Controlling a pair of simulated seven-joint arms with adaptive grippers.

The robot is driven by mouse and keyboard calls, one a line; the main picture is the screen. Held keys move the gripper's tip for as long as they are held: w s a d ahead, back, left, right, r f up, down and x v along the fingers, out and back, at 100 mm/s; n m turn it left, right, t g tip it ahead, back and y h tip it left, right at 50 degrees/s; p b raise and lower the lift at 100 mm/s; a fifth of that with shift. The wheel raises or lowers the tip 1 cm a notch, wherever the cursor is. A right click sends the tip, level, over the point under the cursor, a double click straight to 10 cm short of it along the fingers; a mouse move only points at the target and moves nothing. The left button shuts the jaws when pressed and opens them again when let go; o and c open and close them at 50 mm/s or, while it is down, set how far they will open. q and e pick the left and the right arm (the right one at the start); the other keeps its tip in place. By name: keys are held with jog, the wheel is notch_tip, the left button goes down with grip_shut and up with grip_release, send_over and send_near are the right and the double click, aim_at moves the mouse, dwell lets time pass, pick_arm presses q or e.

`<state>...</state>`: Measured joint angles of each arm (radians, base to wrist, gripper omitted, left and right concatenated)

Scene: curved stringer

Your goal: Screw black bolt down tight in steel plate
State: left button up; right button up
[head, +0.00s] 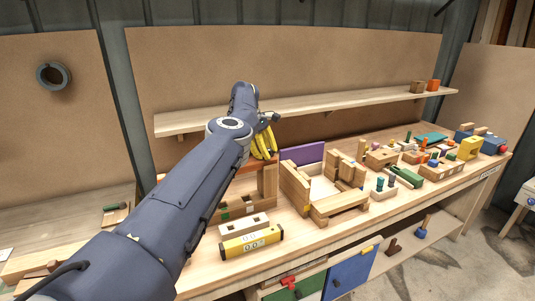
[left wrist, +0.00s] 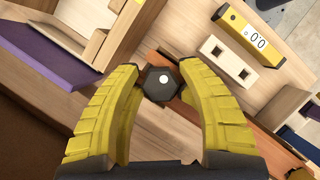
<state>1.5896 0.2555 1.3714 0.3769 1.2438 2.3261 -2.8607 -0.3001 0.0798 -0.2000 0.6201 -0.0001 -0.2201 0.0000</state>
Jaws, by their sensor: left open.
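The black bolt (left wrist: 159,83) shows in the left wrist view as a dark hexagonal head with a pale dot at its centre. My left gripper (left wrist: 162,79) is open, with its yellow fingers on either side of the bolt head. I cannot tell whether the fingertips touch it. In the head view the left gripper (head: 264,142) points down over an orange-topped wooden stand (head: 247,166) on the bench, and the bolt is hidden there. I cannot make out the steel plate for certain in either view. My right gripper is in neither view.
A yellow level-like block with a display (head: 251,242) and a pale block with two holes (head: 244,224) lie in front of the stand. A wooden frame (head: 338,205) stands to the right, with several toy parts beyond. A shelf (head: 310,103) runs behind.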

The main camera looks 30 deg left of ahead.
pick_arm(q)
jog(key=shift+a+f+n, duration=0.1)
jog(key=shift+f+n, duration=0.05)
jog(key=shift+n, duration=0.25)
jog(key=n+t+y, duration=0.1)
jog(key=n+t, duration=0.1)
jog(key=n, duration=0.2)
jog(key=shift+n, duration=0.4)
jog(key=n+y, duration=0.1)
jog(key=n, duration=0.2)
jog(key=n+t, duration=0.1)
jog(key=n, duration=0.2)
jog(key=shift+r+y, duration=0.2)
jog(key=shift+y, duration=0.2)
jog(key=shift+t, duration=0.3)
jog(key=shift+r, duration=0.45)
jog(key=shift+a, duration=0.1)
grip_shut()
